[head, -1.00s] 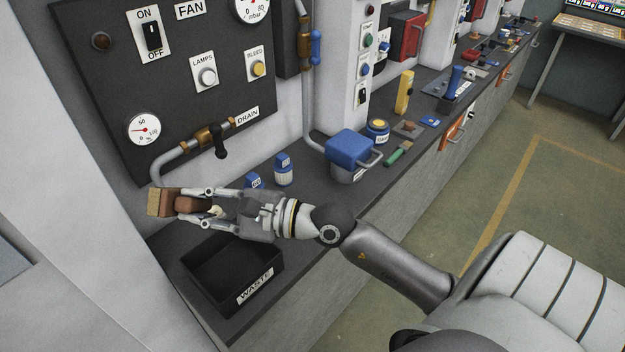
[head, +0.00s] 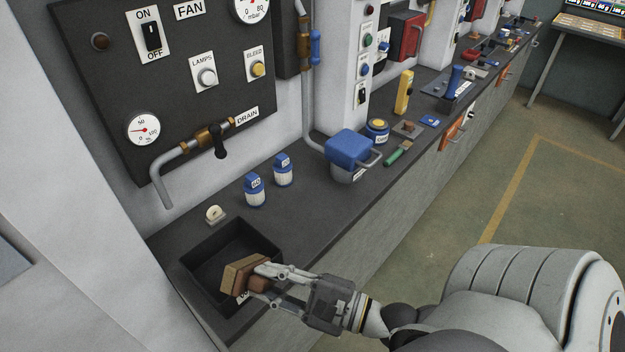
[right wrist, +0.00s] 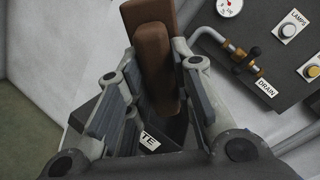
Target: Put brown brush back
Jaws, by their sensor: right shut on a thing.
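The brown brush (head: 243,276), a brown block with a tan bristle side, is held in my right gripper (head: 262,281). In the head view it shows over the front part of the black waste tray (head: 204,254); its height above the tray is hard to tell. In the right wrist view the brush (right wrist: 152,50) stands up between the two fingers of the right gripper (right wrist: 158,85). The brush and gripper cover part of the tray's label. My left gripper is not in view.
A small whitish holder (head: 214,215) stands behind the tray. Two blue-capped bottles (head: 254,190) (head: 283,170) and a blue-lidded container (head: 349,155) stand farther along the bench. The drain pipe (head: 167,185) hangs above the bench's back.

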